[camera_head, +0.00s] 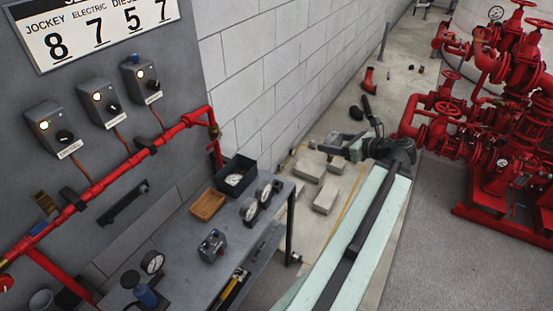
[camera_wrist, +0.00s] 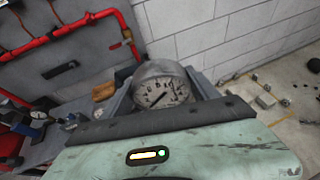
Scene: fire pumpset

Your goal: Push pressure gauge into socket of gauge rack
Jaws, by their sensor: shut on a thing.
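A round pressure gauge (camera_wrist: 160,92) with a white dial and a grey case is held in my gripper (camera_wrist: 162,98), one grey finger on each side of it. The gauge's lower part is hidden behind the edge of my wrist. In the head view my gripper (camera_head: 343,148) is at the end of the arm, pointing left, above the floor and to the right of the workbench (camera_head: 185,255). The held gauge is too small there to make out clearly. Two gauges (camera_head: 249,209) stand upright side by side at the bench's right end, perhaps in the gauge rack; its sockets cannot be made out.
On the bench are a dark open box (camera_head: 236,170) with a gauge inside, a brown tray (camera_head: 208,204), a small grey device (camera_head: 212,245) and another gauge (camera_head: 152,262). Red pipe (camera_head: 130,162) runs along the grey panel behind. Red pumps (camera_head: 480,130) stand right. Blocks (camera_head: 325,198) lie on the floor.

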